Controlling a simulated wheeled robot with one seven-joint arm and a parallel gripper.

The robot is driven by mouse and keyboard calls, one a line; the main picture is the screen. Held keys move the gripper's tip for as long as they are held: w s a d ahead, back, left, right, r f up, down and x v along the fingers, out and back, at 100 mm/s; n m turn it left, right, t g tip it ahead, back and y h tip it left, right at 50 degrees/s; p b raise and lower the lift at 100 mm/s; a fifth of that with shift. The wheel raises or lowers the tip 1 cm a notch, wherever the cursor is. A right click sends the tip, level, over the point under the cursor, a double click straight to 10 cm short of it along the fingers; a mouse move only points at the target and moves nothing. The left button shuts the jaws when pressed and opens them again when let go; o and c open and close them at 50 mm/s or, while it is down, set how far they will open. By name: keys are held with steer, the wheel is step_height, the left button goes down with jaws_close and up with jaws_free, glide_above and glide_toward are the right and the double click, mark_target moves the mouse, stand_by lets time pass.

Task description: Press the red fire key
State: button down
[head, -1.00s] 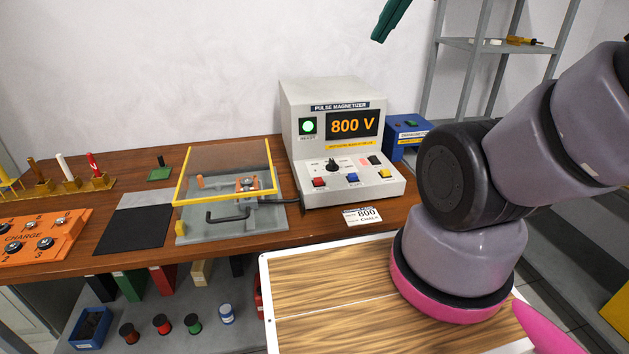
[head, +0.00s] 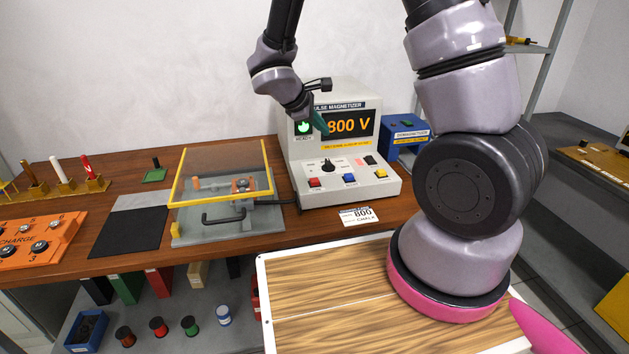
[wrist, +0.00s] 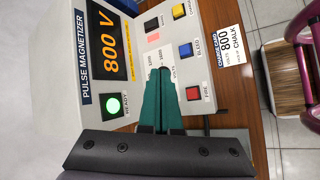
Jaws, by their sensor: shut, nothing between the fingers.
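The red fire key (head: 314,183) is at the left of the sloped front panel of the pulse magnetizer (head: 352,183). In the wrist view the red key (wrist: 194,93), labelled FIRE, is right of my fingertips and uncovered. My gripper (head: 322,124) has green fingers, shut and empty, in front of the magnetizer's upper face and above the key. In the wrist view my gripper (wrist: 160,74) overlaps the panel near the dial, apart from the red key. The display (head: 350,124) reads 800 V, and the green ready lamp (head: 304,128) is lit.
A blue key (head: 349,178), a yellow key (head: 381,173) and a dial (head: 328,165) share the panel. A fixture with a clear yellow-edged guard (head: 222,172) stands left. A card (head: 357,217) lies in front. A blue box (head: 404,133) stands right.

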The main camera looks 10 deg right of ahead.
mark_target(311, 181)
steer(key=a+f+n, duration=0.1)
steer(key=w+a+f+n, duration=0.1)
steer(key=f, duration=0.1)
steer(key=a+f+n+t, duration=0.1)
steer(key=shift+w+f, duration=0.25)
steer(key=shift+f, duration=0.15)
steer(key=shift+f, duration=4.4)
steer(key=shift+f, duration=0.4)
steer(key=shift+f, duration=0.5)
steer(key=shift+r, duration=0.95)
